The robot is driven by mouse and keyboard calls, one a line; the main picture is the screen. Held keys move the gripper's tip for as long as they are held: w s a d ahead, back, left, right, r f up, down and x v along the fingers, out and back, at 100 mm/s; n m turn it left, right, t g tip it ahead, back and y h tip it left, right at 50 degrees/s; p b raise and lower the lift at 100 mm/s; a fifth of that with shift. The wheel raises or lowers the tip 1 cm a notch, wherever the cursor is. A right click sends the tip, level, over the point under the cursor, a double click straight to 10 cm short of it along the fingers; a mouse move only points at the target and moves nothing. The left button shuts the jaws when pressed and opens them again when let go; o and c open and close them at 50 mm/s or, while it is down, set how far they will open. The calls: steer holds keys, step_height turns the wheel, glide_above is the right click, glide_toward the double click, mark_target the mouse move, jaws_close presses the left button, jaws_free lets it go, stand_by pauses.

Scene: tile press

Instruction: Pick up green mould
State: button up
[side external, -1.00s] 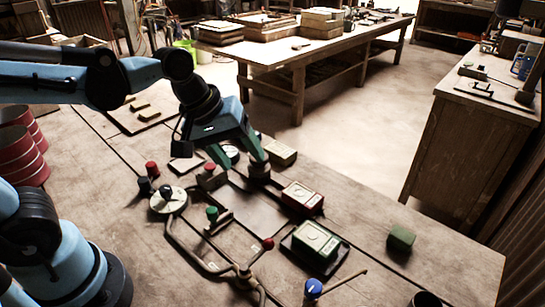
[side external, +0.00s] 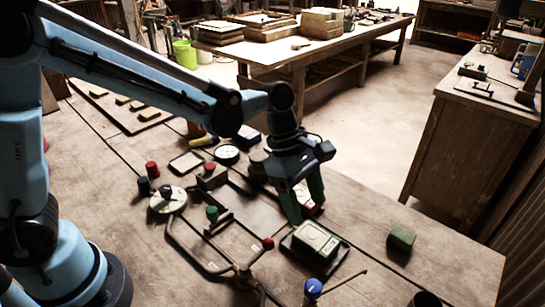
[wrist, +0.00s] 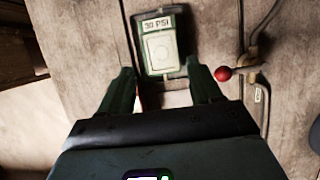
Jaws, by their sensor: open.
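The green mould (side external: 316,240) has a pale top face and lies flat on a dark tray (side external: 340,262) near the middle of the bench. In the wrist view the mould (wrist: 160,48) shows ahead of the fingers, with a "30 PSI" label at its far end. My gripper (side external: 306,212) is open and points down just behind the mould, over the red mould (side external: 308,199). The red mould is mostly hidden by my fingers. In the wrist view my gripper (wrist: 163,78) has its fingers spread, with the green mould beyond the gap between them.
A bent metal frame with a red knob (side external: 268,243) stands left of the green mould. A blue knob (side external: 313,288) is in front of it.

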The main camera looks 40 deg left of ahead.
mark_target(315, 236)
steer(key=shift+x, duration=3.8)
steer(key=shift+s, duration=0.1)
steer(key=c, duration=0.9)
